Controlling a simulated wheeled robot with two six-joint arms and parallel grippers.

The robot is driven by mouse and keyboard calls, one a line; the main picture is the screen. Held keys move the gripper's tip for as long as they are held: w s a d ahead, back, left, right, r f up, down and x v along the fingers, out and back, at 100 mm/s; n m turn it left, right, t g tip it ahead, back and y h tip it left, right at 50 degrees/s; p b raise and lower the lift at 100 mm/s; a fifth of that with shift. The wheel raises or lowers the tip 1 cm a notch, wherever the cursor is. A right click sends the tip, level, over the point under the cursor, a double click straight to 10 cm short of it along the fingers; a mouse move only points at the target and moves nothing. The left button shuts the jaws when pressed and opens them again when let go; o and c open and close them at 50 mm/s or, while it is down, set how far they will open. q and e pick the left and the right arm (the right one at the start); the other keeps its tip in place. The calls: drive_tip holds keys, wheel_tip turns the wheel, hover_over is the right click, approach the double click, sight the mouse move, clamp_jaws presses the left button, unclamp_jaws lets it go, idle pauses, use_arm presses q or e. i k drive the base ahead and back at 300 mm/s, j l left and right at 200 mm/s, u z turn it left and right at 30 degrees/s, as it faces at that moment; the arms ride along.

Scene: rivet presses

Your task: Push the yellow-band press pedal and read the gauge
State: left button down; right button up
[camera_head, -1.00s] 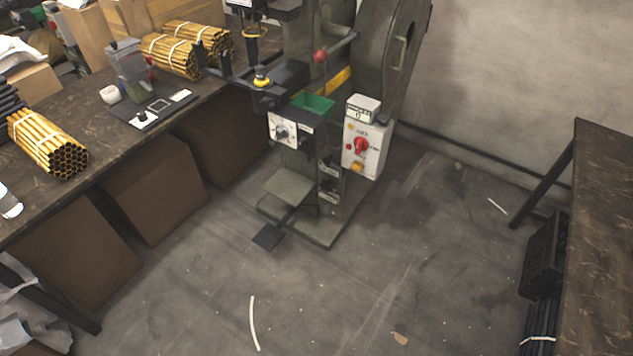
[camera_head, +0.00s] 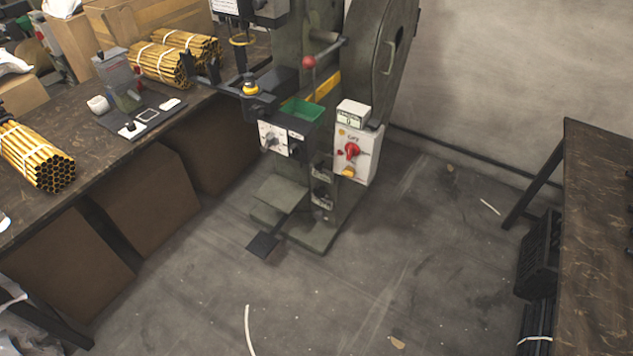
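The green rivet press (camera_head: 352,75) stands on the floor at the upper middle, with a yellow band (camera_head: 327,86) on its body. Its dark flat pedal (camera_head: 263,245) sits low at the front of the base, near the floor. A small display box (camera_head: 352,115), which looks like the gauge, tops the white control box (camera_head: 354,155) with a red knob; its reading is too small to be sure of. A dial panel (camera_head: 272,138) is on the press's left side. Neither of my grippers shows in the view.
A dark workbench (camera_head: 60,215) with bundles of brass tubes (camera_head: 38,158) runs along the left. Another table (camera_head: 605,230) stands at the right, with black crates (camera_head: 538,255) beside it. The floor (camera_head: 370,270) in front of the press is open, with a pale strip (camera_head: 249,330) lying on it.

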sight(262, 244)
drive_tip(key=i+j+u, duration=0.1)
drive_tip(key=i, duration=0.2)
drive_tip(key=i+j+u, duration=0.1)
drive_tip(key=i, duration=0.2)
drive_tip(key=i+l, duration=0.15)
drive_tip(key=i+u, duration=0.05)
drive_tip(key=i, duration=0.05)
